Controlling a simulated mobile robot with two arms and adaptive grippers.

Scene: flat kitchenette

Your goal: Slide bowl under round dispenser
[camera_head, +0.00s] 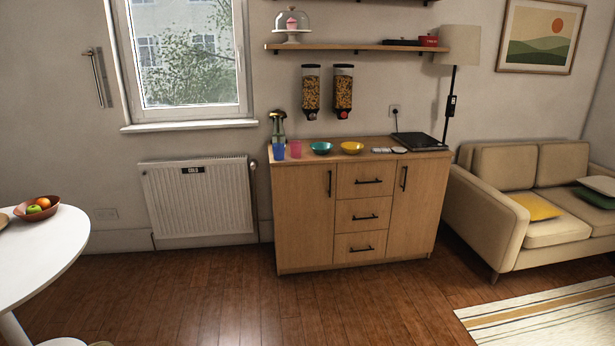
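Two cereal dispensers hang on the wall above a wooden cabinet (302,215): a left dispenser (311,92) and a right dispenser (343,92). Both have black tops and bottoms and look filled with brown cereal. The right one shows a round red knob at its base; which one is the round dispenser I cannot tell for sure. A teal bowl (321,148) and a yellow bowl (352,147) stand upright on the cabinet top, apart from each other. The teal bowl is roughly below and right of the left dispenser, the yellow one slightly right of the right dispenser. Neither gripper is in view.
A blue cup (279,152), a pink cup (295,149) and a bottle-like item (278,124) stand left of the bowls. A black flat appliance (418,141) lies right. A white table (50,249) is at left, a sofa (500,205) at right. The wooden floor before the cabinet is clear.

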